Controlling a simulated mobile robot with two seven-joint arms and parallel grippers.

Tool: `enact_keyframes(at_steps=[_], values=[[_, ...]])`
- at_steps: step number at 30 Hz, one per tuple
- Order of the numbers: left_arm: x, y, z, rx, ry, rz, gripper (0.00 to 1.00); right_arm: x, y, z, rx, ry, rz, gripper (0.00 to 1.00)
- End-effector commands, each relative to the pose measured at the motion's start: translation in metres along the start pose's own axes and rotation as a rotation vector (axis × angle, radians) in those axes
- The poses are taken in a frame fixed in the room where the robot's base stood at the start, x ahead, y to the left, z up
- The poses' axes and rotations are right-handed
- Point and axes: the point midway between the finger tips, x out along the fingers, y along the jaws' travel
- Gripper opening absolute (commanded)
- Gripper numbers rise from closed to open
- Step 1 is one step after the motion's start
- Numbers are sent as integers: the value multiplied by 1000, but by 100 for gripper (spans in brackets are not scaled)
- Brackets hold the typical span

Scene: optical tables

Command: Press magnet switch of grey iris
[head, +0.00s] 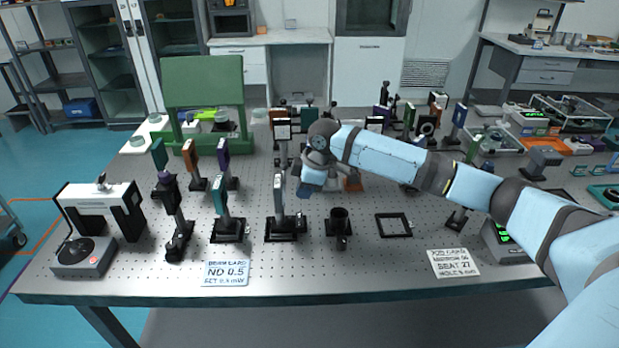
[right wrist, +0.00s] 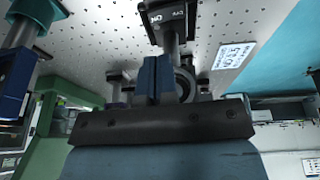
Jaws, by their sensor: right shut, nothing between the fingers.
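A grey-white plate (head: 279,194) stands edge-on on a post over a black base (head: 286,230) near the front middle of the table; it may be the grey iris, but I cannot see its face. My right gripper (head: 306,190) points down just right of this plate, above the table. In the right wrist view its fingers (right wrist: 154,66) are shut and empty. Beyond them are a dark ring (right wrist: 185,84) on a post and a black base with ON lettering (right wrist: 165,16). The fingers partly hide the ring. Contact cannot be told. My left gripper is not in view.
A black cup-like mount (head: 339,222) and a flat black frame (head: 393,225) stand to the right. Several post-mounted optics stand to the left, near a white-topped device (head: 100,196). A label card (head: 227,273) lies near the front edge. A green board (head: 202,82) stands behind.

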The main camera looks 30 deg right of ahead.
Motion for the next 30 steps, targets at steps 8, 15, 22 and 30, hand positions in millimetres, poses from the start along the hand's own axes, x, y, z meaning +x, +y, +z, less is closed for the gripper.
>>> enact_keyframes(at_steps=[8,15,22,30], values=[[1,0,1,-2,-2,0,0,50,2,7,1,-2,0,0],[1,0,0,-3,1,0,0,65,4,12,-1,-1,1,0],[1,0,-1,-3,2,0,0,66,4,12,-1,-1,1,0],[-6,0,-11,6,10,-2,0,69,6,12,18,-3,-58,0]])
